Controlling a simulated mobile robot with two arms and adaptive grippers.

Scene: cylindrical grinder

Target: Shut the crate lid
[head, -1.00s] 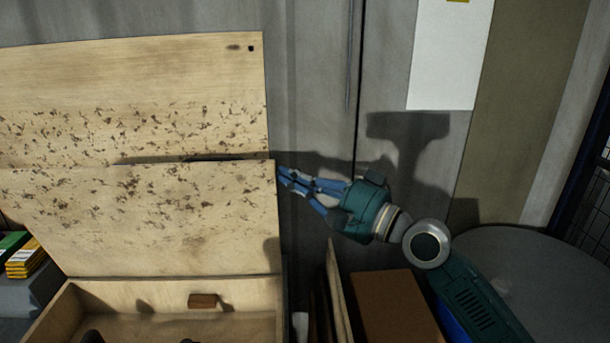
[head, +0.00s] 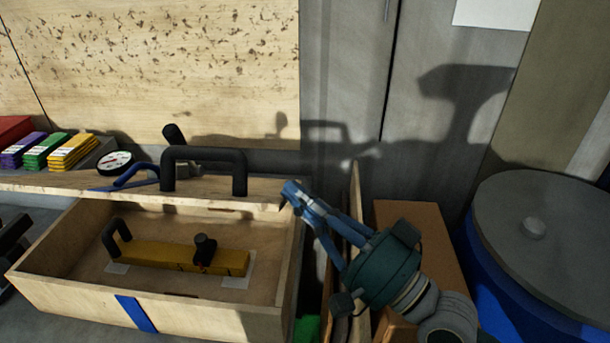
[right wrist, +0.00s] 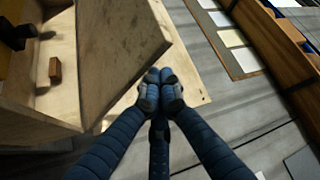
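The wooden crate (head: 200,315) stands open at the lower left of the head view. My left gripper is not in view.
A yellow bar with black knobs (head: 170,256) lies inside the crate. Coloured packs (head: 72,152) and a round dial (head: 114,163) stand behind it. A brown box (head: 412,220) and a blue drum with a grey lid (head: 550,225) stand to the right.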

